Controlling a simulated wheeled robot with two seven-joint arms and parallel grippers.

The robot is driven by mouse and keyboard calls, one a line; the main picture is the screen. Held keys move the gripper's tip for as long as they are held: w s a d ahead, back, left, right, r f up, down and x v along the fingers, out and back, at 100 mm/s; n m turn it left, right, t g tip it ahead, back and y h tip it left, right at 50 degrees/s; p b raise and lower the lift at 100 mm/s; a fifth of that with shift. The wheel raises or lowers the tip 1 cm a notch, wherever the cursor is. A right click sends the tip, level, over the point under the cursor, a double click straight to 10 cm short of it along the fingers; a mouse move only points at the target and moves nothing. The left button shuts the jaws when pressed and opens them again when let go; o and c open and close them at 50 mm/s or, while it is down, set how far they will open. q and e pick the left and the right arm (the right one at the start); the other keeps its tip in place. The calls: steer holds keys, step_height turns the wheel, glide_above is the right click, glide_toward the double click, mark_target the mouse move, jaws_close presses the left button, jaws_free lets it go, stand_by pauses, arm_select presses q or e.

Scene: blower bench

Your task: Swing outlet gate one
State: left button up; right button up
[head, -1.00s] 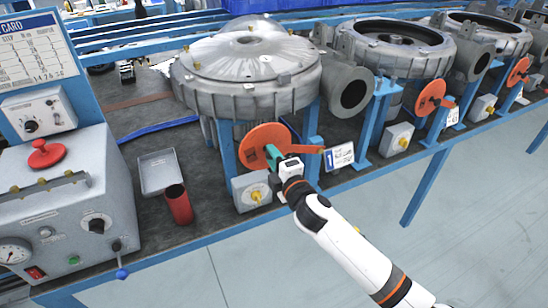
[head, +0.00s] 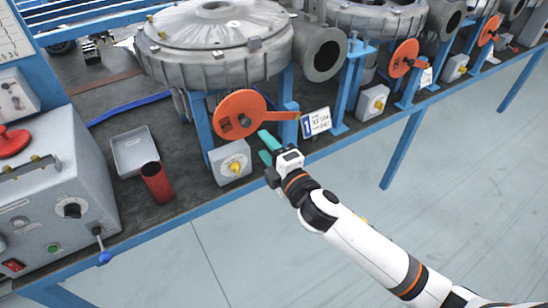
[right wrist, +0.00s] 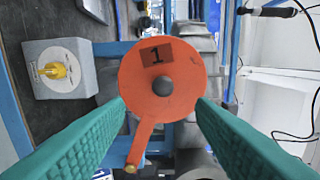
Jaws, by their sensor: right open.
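Outlet gate one is an orange disc (head: 240,114) with a flat handle (head: 284,115) pointing right, below the first blower housing (head: 215,45). In the right wrist view the disc (right wrist: 160,82) faces me, marked "1", with a dark centre hub and its handle (right wrist: 141,146) pointing down and slightly left. My right gripper (head: 266,148) has green fingers and is open and empty, just below and right of the disc, under the handle. In the right wrist view its fingers (right wrist: 160,112) stand either side of the disc's lower part, apparently apart from it. My left gripper is not in view.
A grey box with a yellow knob (head: 233,163) sits left of the gripper, and a number card (head: 316,122) stands right of the handle. A red cup (head: 157,183), a grey tray (head: 135,152) and a control box (head: 60,180) are further left. Open floor lies in front.

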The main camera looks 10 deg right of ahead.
steer(key=shift+v, duration=1.55)
steer(key=w+d+f+m+g+h, duration=0.1)
steer(key=d+f+m+g+h, duration=0.15)
steer(key=f, duration=0.65)
steer(key=d+f+m+g+h, duration=0.1)
steer(key=d+f+m, duration=0.2)
steer(key=f, duration=0.7)
steer(key=s+d+f+m+g+h, duration=0.1)
steer(key=s+d+f+m+g, duration=0.1)
steer(key=s+f, duration=0.35)
steer(key=s+d+f+m+g, duration=0.1)
steer(key=s+d+f+m, duration=0.1)
steer(key=f, duration=0.7)
steer(key=s+d+f+m+g+h, duration=0.1)
steer(key=s+d+f+m+g, duration=0.15)
steer(key=f, duration=0.55)
steer(key=s+f+m+g, duration=0.2)
steer(key=s+f, duration=0.4)
steer(key=s, duration=0.5)
steer(key=s+d+f+m+g, duration=0.1)
steer(key=s+f, duration=0.4)
steer(key=s, duration=0.7)
steer(key=s+f+m+g, duration=0.4)
steer(key=s+f, duration=0.2)
steer(key=s, duration=0.6)
steer(key=shift+d+f+h, duration=0.35)
steer(key=shift+d, duration=0.05)
